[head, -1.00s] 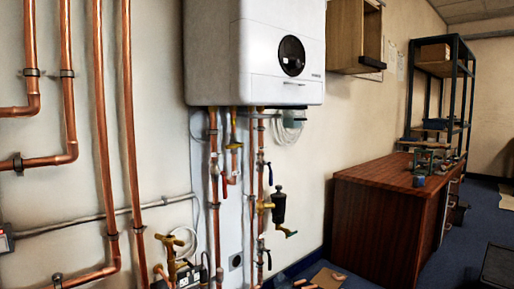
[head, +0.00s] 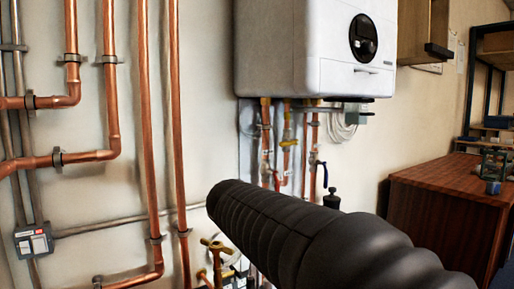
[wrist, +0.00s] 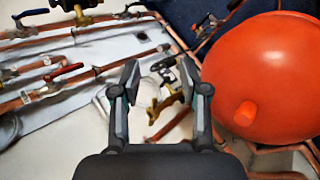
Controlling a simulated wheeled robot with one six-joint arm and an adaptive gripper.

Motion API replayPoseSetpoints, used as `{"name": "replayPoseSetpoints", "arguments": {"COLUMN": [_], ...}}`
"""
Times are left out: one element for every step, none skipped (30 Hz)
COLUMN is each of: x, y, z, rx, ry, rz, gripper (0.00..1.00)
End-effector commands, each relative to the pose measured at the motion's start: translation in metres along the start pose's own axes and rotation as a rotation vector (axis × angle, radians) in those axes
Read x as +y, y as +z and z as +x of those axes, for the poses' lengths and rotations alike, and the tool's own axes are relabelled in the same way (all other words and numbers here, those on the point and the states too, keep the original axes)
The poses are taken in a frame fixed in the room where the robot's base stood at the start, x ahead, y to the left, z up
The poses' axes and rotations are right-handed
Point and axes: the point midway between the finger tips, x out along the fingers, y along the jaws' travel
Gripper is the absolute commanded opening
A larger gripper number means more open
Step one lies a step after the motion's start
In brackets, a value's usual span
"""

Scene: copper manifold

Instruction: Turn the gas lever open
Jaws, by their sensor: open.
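My gripper (wrist: 158,82) is open in the wrist view, its two dark fingers spread with nothing held. A brass valve fitting (wrist: 155,108) shows beyond and between the fingers; I cannot tell whether they touch it. I cannot tell for certain which lever is the gas one. My gripper is hidden in the head view.
A large red round tank (wrist: 262,80) stands close to the right of my gripper. The white boiler (head: 300,50) hangs above the pipes. Copper pipes (head: 145,110) run down the wall at left. A wooden cabinet (head: 440,215) stands at right. My black arm covers the lower middle of the head view.

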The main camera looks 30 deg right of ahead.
Motion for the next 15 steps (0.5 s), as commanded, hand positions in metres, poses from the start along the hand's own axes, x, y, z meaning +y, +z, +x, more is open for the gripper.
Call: {"name": "replayPoseSetpoints", "arguments": {"x": [0.023,0.037,0.056,0.07,0.084,0.102,0.115,0.128,0.145,0.158,0.17,0.186,0.197,0.208,0.222], "y": [-0.008,-0.011,-0.015,-0.019,-0.022,-0.028,-0.032,-0.037,-0.042,-0.047,-0.052,-0.058,-0.063,-0.068,-0.075], "z": [0.01,0.014,0.019,0.024,0.028,0.033,0.037,0.041,0.045,0.049,0.053,0.058,0.061,0.065,0.069], "rx": [-0.046,-0.075,-0.116,-0.148,-0.181,-0.227,-0.261,-0.296,-0.346,-0.385,-0.424,-0.479,-0.52,-0.563,-0.621], "ry": [0.04,0.066,0.1,0.125,0.15,0.18,0.202,0.223,0.25,0.27,0.288,0.311,0.327,0.343,0.36], "rz": [-0.079,-0.129,-0.196,-0.245,-0.295,-0.361,-0.409,-0.457,-0.518,-0.565,-0.61,-0.669,-0.713,-0.756,-0.813], "gripper": [0.45,0.45,0.45,0.45,0.45,0.45,0.45,0.45,0.45,0.45,0.45,0.45,0.45,0.45,0.45]}}
